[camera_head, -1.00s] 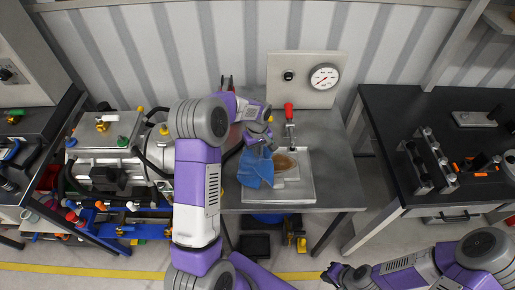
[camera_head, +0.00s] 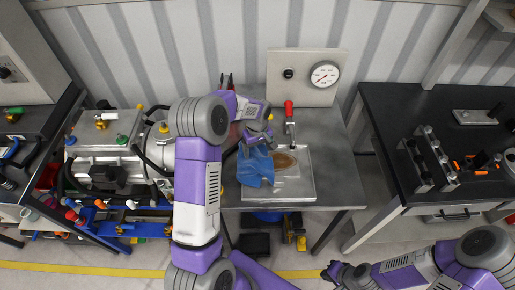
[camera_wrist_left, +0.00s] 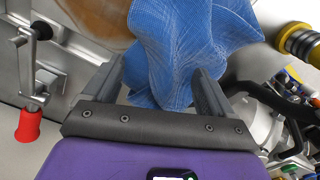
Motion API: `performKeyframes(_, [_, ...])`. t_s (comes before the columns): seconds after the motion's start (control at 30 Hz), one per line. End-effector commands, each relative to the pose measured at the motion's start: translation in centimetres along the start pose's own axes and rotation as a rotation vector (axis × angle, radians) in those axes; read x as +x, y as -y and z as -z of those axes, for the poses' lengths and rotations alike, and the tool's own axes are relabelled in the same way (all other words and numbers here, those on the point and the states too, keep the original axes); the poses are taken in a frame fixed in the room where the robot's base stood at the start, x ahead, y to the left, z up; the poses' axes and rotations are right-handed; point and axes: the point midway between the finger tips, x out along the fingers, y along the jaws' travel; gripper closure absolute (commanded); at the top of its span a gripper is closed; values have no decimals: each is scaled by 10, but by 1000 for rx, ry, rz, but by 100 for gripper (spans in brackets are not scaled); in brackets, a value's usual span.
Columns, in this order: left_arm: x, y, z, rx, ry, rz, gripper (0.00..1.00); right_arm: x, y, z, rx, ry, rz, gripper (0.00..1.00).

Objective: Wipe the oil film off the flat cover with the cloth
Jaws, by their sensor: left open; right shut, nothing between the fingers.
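The blue cloth (camera_head: 256,168) lies crumpled over the left part of the flat cover (camera_head: 291,173). A brown oil film (camera_head: 286,161) shows on the cover to the right of the cloth. My left gripper (camera_head: 257,140) is at the cloth's upper edge. In the left wrist view the fingers of my left gripper (camera_wrist_left: 160,82) stand apart, with the cloth (camera_wrist_left: 190,42) in front of and between them. Part of the film (camera_wrist_left: 95,16) also shows there. My right gripper (camera_head: 331,272) is shut and empty, low in front of the bench.
The cover is in a shallow tray (camera_head: 306,188) on a grey bench (camera_head: 338,178). A red-handled clamp (camera_head: 289,112) stands behind it, with a gauge panel (camera_head: 302,90) at the back. The drive unit (camera_head: 106,150) is at left. A black table (camera_head: 385,110) is at right.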

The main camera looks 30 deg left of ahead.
Motion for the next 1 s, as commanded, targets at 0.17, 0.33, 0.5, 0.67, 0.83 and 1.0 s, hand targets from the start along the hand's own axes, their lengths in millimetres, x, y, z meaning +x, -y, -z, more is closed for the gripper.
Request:
performKeyframes(0.17, [10, 0, 0, 0, 0, 1, 15, 8, -3, 0, 0, 0, 0, 100])
performKeyframes(0.33, [19, 0, 0, 0, 1, 1, 15, 14, -5, 0, 0, 0, 0, 100])
performKeyframes(0.5, [18, 0, 0, 0, 1, 1, 27, 12, -5, 0, 0, 0, 0, 100])
performKeyframes(0.67, [18, 0, -1, 1, 2, 1, 41, 12, -4, 0, 0, 0, 0, 100])
performKeyframes(0.83, [18, 0, -1, 1, 2, 1, 55, 12, -4, 0, 0, 0, 0, 100])
performKeyframes(1.0, [18, -1, -1, 1, 3, 0, 70, 12, -5, 1, 0, 0, 0, 100])
